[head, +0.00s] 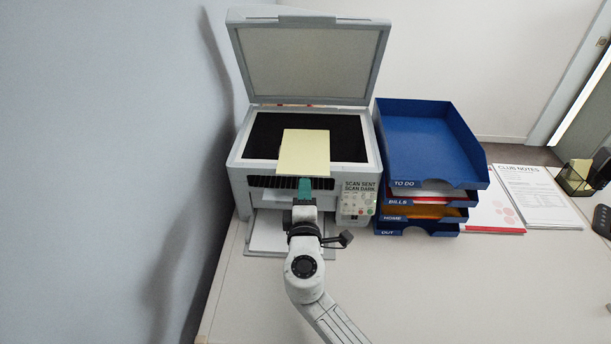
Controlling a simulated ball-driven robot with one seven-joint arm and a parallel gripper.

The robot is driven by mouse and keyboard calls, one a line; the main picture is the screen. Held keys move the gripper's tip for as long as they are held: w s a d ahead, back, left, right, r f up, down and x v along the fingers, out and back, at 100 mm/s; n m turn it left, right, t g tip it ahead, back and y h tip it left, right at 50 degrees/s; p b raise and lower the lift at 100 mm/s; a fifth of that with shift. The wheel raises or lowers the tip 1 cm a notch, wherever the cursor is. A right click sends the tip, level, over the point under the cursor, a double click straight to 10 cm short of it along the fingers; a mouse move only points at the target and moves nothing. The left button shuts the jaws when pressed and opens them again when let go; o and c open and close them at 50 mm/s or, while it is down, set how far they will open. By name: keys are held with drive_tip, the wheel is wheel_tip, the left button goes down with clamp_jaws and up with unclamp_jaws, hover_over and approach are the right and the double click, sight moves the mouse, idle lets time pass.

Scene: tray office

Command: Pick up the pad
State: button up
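The pad (304,152) is a pale yellow rectangle at the scanner (240,178). It shows over the dark scanner glass and reaches across the scanner's near edge. I cannot tell whether it rests there or is held just above. My gripper (305,184), with teal fingers, is at the middle of the pad's near edge, in front of the scanner. The fingertips meet that edge in the picture. The gap between the fingers is hidden, so I cannot tell whether they are closed on the pad.
The scanner lid (310,62) stands open. A stack of blue trays (425,150) is close on the right. Papers (540,195) and a dark pen holder (574,180) with yellow notes lie further right. A wall (120,150) is on the left. The front desk (450,290) is clear.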

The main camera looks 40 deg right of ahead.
sight(305, 171)
drive_tip(key=b+x, duration=0.1)
drive_tip(key=x, duration=0.2)
drive_tip(key=shift+w+d+f, duration=0.1)
drive_tip(key=shift+w+d, duration=0.05)
drive_tip(key=shift+b+x, duration=0.3)
drive_tip(key=shift+x, duration=0.45)
drive_tip(key=c, duration=0.5)
drive_tip(key=shift+f, duration=0.1)
clamp_jaws()
wheel_tip(305, 171, up, 3)
drive_tip(key=shift+f+p, duration=0.1)
drive_tip(key=shift+p, duration=0.95)
drive_tip(key=s+a+r+p, duration=0.4)
drive_tip(key=s+a+r, duration=0.1)
drive_tip(key=s+a, duration=0.4)
drive_tip(key=shift+s+a, duration=0.2)
drive_tip(key=shift+s, duration=0.55)
